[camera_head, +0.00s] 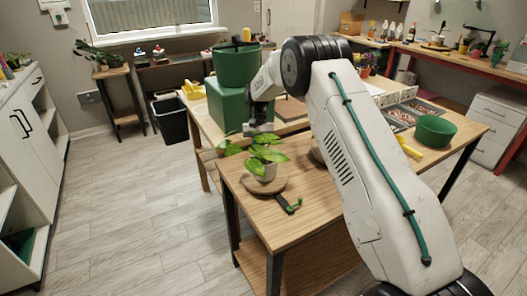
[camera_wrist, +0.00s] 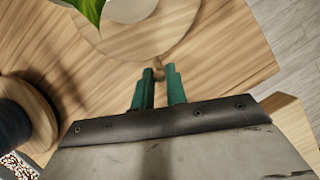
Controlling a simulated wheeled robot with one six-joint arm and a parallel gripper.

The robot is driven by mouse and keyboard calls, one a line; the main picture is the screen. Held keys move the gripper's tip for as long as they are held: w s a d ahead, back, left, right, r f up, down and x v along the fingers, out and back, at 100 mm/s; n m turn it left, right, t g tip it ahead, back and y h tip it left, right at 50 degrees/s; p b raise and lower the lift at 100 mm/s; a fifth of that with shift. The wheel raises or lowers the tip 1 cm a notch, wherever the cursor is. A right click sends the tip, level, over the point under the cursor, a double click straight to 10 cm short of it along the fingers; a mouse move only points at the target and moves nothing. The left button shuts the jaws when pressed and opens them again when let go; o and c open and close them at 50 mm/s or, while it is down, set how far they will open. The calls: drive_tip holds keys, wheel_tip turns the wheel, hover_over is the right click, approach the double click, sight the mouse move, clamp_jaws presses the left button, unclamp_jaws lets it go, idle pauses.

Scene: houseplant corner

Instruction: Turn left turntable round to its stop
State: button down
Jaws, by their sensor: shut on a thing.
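The left turntable (camera_head: 277,187) is a round wooden disc on the near table, with a leafy plant (camera_head: 262,152) in a white pot (camera_head: 266,172) on it. In the wrist view the turntable (camera_wrist: 143,50) fills the top, with part of the white pot (camera_wrist: 132,8) and a leaf (camera_wrist: 92,8). A small wooden knob (camera_wrist: 158,73) sits at its rim. My gripper (camera_wrist: 158,80) has its green fingers shut on this knob. In the head view my gripper (camera_head: 259,130) is behind the plant, its fingertips hidden by leaves.
A dark bar with a green end (camera_head: 289,204) lies on the table by the turntable's near edge. A green bowl (camera_head: 435,132) stands at the table's right. My arm hides the middle.

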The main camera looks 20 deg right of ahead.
drive_tip(key=shift+w+a+r+n+h, duration=0.1)
drive_tip(key=shift+a+n+h, duration=0.5)
drive_tip(key=shift+a+n, duration=0.9)
drive_tip(key=shift+s+a+n+h, duration=0.2)
drive_tip(key=shift+a+n+h, duration=0.05)
drive_tip(key=shift+a+n, duration=0.45)
drive_tip(key=shift+s+a+n+h, duration=0.15)
drive_tip(key=shift+a+n+h, duration=0.1)
drive_tip(key=shift+a+n, duration=0.45)
drive_tip(key=shift+s+a+n+t+h, duration=0.15)
drive_tip(key=shift+s+a+n+h, duration=0.3)
drive_tip(key=shift+a+n, duration=0.4)
drive_tip(key=shift+s+a+n+t+h, duration=0.2)
drive_tip(key=shift+s+a+n, duration=0.4)
drive_tip(key=shift+n, duration=0.45)
drive_tip(key=shift+s+a+n+t+h, duration=0.4)
drive_tip(key=shift+s+a+n, duration=0.55)
drive_tip(key=shift+n, duration=0.45)
drive_tip(key=c, duration=1.4)
unclamp_jaws()
